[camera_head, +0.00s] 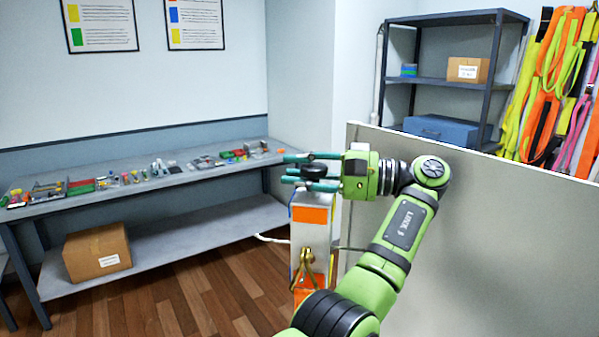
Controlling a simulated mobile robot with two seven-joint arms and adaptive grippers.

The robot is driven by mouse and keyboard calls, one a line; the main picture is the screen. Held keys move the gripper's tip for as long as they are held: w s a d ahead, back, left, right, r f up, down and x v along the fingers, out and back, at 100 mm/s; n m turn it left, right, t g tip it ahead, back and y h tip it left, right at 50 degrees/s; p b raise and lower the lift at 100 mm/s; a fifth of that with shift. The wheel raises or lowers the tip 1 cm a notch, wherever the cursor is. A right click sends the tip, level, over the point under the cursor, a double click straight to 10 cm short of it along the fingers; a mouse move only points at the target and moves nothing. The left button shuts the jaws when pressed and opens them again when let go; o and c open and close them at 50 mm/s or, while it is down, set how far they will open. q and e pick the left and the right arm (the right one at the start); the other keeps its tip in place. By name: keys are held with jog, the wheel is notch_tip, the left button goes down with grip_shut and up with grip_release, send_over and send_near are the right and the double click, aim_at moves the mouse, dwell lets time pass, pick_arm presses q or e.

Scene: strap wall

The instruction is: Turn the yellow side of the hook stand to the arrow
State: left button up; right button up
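The hook stand (311,237) is an upright pale post in the middle of the view. Its front face carries an orange patch (312,214) near the top and a brass hook (307,262) lower down. Narrow yellow and blue marks show along its left edge. A black round knob (314,171) is at its top. I see no arrow and no full yellow side.
A grey panel (500,250) stands close on the right. A workbench (150,187) with many small items runs along the left wall, a cardboard box (97,252) on its lower shelf. A shelf rack (447,83) and hanging straps (550,90) are behind the panel.

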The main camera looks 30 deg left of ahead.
pick_arm(q)
jog(key=shift+o, duration=0.5)
notch_tip(320, 180, up, 10)
dwell(0.3)
